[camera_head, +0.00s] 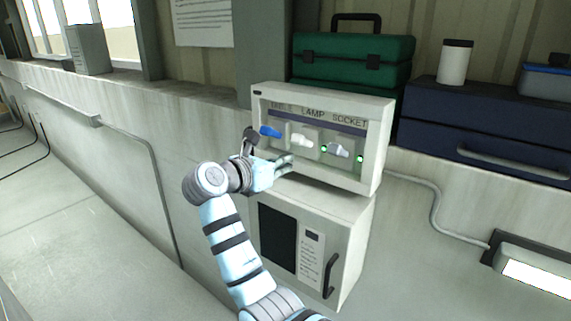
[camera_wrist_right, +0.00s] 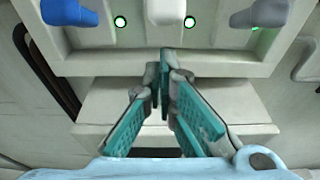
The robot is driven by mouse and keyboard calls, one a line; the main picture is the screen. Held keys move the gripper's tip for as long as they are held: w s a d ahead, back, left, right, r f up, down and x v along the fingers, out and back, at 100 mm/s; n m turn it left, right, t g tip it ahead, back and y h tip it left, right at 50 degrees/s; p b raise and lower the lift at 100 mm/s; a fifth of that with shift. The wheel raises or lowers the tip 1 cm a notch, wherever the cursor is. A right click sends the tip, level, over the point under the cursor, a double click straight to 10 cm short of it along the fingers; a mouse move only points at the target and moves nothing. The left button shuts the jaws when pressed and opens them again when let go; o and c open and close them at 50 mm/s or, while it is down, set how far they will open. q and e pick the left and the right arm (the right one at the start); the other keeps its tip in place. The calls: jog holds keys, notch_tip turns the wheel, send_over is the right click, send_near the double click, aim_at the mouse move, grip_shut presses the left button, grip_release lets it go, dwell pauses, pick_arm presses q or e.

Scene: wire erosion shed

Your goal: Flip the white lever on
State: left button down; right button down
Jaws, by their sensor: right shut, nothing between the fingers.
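The white lever (camera_head: 302,141) is the middle one of three on a pale switch panel (camera_head: 377,160) marked with TABLE, LAMP and SOCKET. In the right wrist view, the white lever (camera_wrist_right: 163,12) is at the top centre, with its upper part cut off. My right gripper (camera_head: 289,164) is shut and empty. Its fingertips (camera_wrist_right: 165,68) are just below the white lever in the picture, apart from it. I cannot tell the lever's position from its angle. My left gripper is not in view.
A blue lever (camera_head: 270,131) and a grey lever (camera_head: 339,151) flank the white one closely. Green lights (camera_head: 323,148) glow on the panel. A pale cabinet (camera_head: 345,230) stands below. A green case (camera_head: 340,47) and a dark blue toolbox (camera_head: 470,115) stand behind.

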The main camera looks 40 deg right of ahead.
jog(key=s+a+r+p, duration=0.1)
jog(key=a+r+p, duration=0.2)
jog(key=a+r, duration=0.2)
jog(key=shift+s+r, duration=0.4)
jog(key=shift+r, duration=0.45)
jog(key=shift+a, duration=0.1)
